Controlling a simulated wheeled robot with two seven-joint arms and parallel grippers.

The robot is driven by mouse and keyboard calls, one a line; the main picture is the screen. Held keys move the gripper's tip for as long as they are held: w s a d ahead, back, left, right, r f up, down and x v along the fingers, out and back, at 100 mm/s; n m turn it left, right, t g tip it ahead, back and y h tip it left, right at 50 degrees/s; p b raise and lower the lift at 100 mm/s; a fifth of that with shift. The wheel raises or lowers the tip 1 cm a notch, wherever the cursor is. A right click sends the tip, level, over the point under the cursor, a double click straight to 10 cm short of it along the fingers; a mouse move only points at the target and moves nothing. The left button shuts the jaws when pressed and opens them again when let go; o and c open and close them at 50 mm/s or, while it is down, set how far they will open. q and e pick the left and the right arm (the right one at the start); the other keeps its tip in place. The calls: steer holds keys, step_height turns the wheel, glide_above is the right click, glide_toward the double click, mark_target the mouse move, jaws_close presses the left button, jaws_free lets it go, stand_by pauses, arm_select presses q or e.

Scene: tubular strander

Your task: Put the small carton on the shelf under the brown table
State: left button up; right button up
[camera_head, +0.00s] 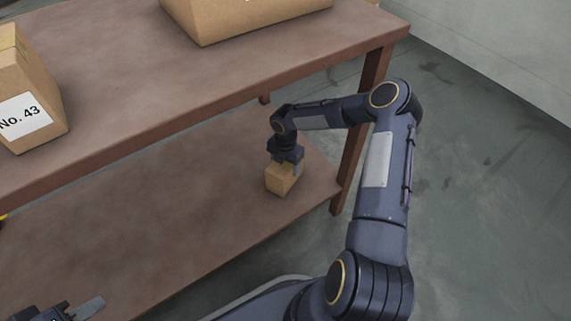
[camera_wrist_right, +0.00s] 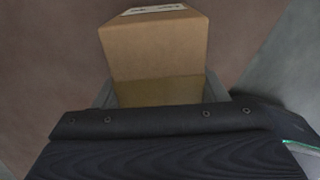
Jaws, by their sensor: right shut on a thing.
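The small carton (camera_head: 281,182) is a brown box over the right end of the lower shelf (camera_head: 190,215) of the brown table (camera_head: 130,75). My right gripper (camera_head: 285,168) points down and is shut on the carton from above. In the right wrist view the carton (camera_wrist_right: 155,50) sits between the fingers, with part of a white label at its far edge. I cannot tell whether its underside touches the shelf. My left gripper (camera_head: 84,310) shows only partly at the bottom left edge, and its jaw opening cannot be made out.
On the tabletop stand a large carton marked "No. 43" (camera_head: 28,90) at the left and another large carton (camera_head: 240,15) at the back. A table leg (camera_head: 352,155) stands just right of the gripper. The shelf left of the small carton is clear.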

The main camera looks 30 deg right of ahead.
steer(key=o, duration=1.5)
step_height(320, 180, up, 8)
steer(key=p, duration=0.3)
steer(key=shift+f, duration=0.1)
